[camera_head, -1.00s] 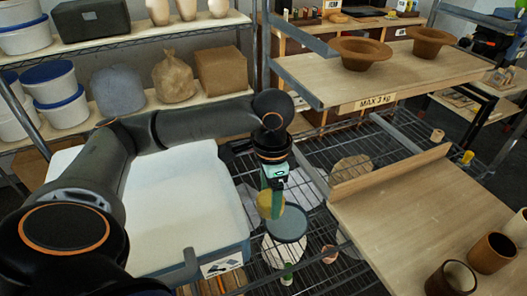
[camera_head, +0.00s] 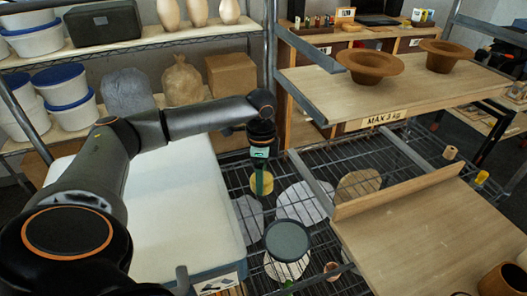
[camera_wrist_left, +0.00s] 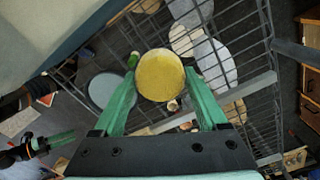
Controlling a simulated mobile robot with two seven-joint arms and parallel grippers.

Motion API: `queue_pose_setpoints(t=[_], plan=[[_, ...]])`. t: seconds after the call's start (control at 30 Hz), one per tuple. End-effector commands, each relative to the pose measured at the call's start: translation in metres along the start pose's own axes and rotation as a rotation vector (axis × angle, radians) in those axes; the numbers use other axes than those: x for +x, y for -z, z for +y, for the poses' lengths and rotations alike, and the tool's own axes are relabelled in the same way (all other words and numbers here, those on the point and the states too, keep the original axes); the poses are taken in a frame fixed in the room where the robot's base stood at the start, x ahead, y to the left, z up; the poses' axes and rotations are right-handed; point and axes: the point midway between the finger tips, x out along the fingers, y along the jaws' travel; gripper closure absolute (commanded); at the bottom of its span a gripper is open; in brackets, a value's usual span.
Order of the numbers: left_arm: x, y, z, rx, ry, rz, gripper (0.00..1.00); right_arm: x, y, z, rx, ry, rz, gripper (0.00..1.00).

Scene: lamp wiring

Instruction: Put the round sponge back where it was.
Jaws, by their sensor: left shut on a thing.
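My left gripper (camera_head: 262,184) is shut on the round yellow sponge (camera_head: 261,187), held over the wire rack. In the left wrist view the sponge (camera_wrist_left: 160,75) sits between the tips of the two green fingers and shows its flat round face. A dark grey round disc (camera_head: 287,240) lies below and a little to the right of the sponge in the head view. What looks like my right gripper (camera_wrist_left: 50,143) shows small at the lower left of the left wrist view; its jaw opening is unclear.
The wire rack (camera_head: 325,160) carries several pale round slabs (camera_head: 302,201). A white-topped block (camera_head: 185,200) stands left. A wooden board (camera_head: 410,225) with a raised edge lies right, and a shelf with brown bowls (camera_head: 371,65) hangs above.

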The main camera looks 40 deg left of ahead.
Motion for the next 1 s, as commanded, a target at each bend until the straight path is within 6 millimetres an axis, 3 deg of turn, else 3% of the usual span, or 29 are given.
queue_pose_setpoints(t=[0.03,0.2,0.47,0.63,1.0], plan=[[0.012,0.000,-0.007,-0.003,-0.004,-0.004,0.69,0.000,0.000,0.000,0.000,0.000,-0.001,0.50],[0.035,0.000,-0.026,-0.001,-0.003,-0.002,0.69,0.000,-0.001,0.000,0.000,0.000,-0.001,0.50],[0.049,0.000,-0.038,-0.001,-0.002,-0.003,0.69,0.000,-0.001,0.000,0.000,0.000,-0.001,0.50],[0.072,0.001,-0.038,0.002,-0.003,-0.003,0.69,-0.003,0.002,0.000,0.000,0.000,-0.002,0.50],[0.080,0.000,-0.038,0.000,-0.002,-0.002,0.69,-0.003,0.002,0.000,0.000,0.000,-0.001,0.50]])
